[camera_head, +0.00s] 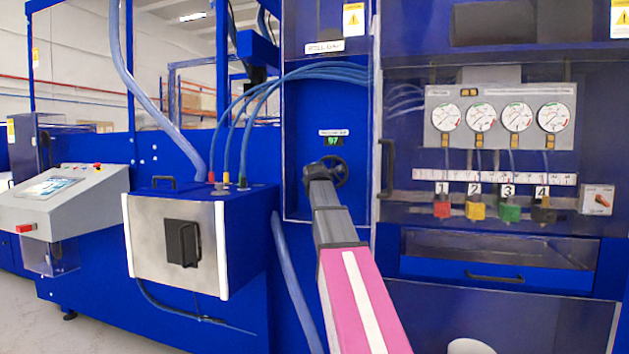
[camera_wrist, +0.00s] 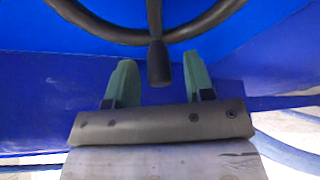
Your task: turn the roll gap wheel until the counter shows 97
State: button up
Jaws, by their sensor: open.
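The roll gap wheel (camera_head: 341,171) is a dark handwheel on the blue machine panel, partly hidden behind my arm in the head view. In the wrist view its black rim (camera_wrist: 90,32) curves across the top, and a black handle knob (camera_wrist: 159,65) points down towards me. The counter (camera_head: 333,142) above the wheel shows green digits that read 97. My gripper (camera_wrist: 158,80) is open, its two green fingers apart on either side of the knob's end. I cannot tell whether either finger touches it. In the head view the fingers are hidden at the arm's end.
A panel with several gauges (camera_head: 500,117) and numbered coloured valves (camera_head: 480,206) is on the right. A blue box with a silver door (camera_head: 160,245) stands left of the wheel, with blue hoses above. A grey control console (camera_head: 60,195) is at far left.

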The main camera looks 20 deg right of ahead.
jog(key=v, duration=1)
jog(key=shift+s, duration=0.35)
jog(key=shift+a, duration=0.1)
jog(key=s+a+f+m+g+y, duration=0.1)
jog(key=s+a+f+m+g, duration=0.15)
jog(key=f, duration=0.95)
jog(key=s+a+f+m+g, duration=0.1)
jog(key=f+m+g, duration=0.25)
jog(key=f, duration=0.95)
jog(key=s+a+f+m+g+y, duration=0.15)
jog(key=f+m, duration=0.25)
jog(key=f, duration=0.8)
jog(key=s+a+f+m+g, duration=0.2)
jog(key=s+f+m, duration=0.1)
jog(key=s+f, duration=0.4)
jog(key=s+a+f+m+g+y, duration=0.1)
jog(key=s+a+f+m+g, duration=0.1)
jog(key=s+f, duration=0.5)
jog(key=s+a+f+m+g, duration=0.2)
jog(key=s+f+m+g, duration=0.2)
jog(key=s+f, duration=0.3)
notch_tip(320, 180, down, 4)
jog(key=shift+a+f+m, duration=0.25)
jog(key=shift+a+m, duration=0.05)
jog(key=shift+m, duration=0.5)
jog(key=shift+s, duration=0.1)
jog(key=shift+s, duration=0.1)
